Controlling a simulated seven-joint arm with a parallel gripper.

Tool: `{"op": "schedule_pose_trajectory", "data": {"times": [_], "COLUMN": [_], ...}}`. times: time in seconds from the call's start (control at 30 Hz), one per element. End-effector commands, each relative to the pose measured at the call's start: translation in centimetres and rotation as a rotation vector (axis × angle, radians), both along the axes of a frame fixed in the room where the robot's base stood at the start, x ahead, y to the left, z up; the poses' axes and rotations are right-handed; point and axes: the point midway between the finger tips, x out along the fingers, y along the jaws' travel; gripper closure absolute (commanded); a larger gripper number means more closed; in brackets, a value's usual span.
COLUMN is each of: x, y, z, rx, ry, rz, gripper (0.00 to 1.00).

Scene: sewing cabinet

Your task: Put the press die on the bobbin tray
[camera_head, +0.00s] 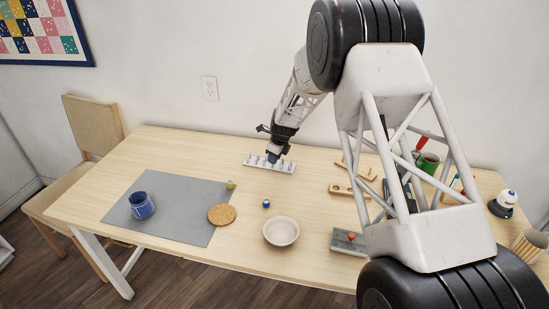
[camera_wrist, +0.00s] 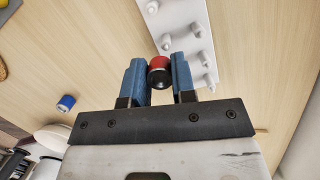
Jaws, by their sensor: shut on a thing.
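My gripper (camera_wrist: 159,80) is shut on a small red and black cylinder, which looks to be the press die (camera_wrist: 159,72), between its blue fingers. The bobbin tray (camera_wrist: 175,18) is a white strip with rows of upright white pegs, just past the fingertips in the wrist view. The die is hidden there by the fingers. Whether the die touches the tray, I cannot tell.
A blue small cylinder (camera_head: 266,203), a cork coaster (camera_head: 221,215) and a white bowl (camera_head: 281,232) stand in front of the tray. A blue mug (camera_head: 141,206) is on the grey mat (camera_head: 180,213). Wooden holders (camera_head: 345,190) and a grey-green block (camera_head: 345,246) are right.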

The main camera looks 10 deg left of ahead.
Motion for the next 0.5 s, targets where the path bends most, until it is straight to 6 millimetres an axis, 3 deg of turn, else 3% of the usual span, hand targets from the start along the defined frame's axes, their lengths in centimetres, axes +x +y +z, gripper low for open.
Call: {"op": "schedule_pose_trajectory", "data": {"times": [0.5], "x": [0.00], "y": [0.00], "z": [-0.87], "rx": [0.000], "ry": [0.000], "rz": [0.000], "gripper": [1.00]}}
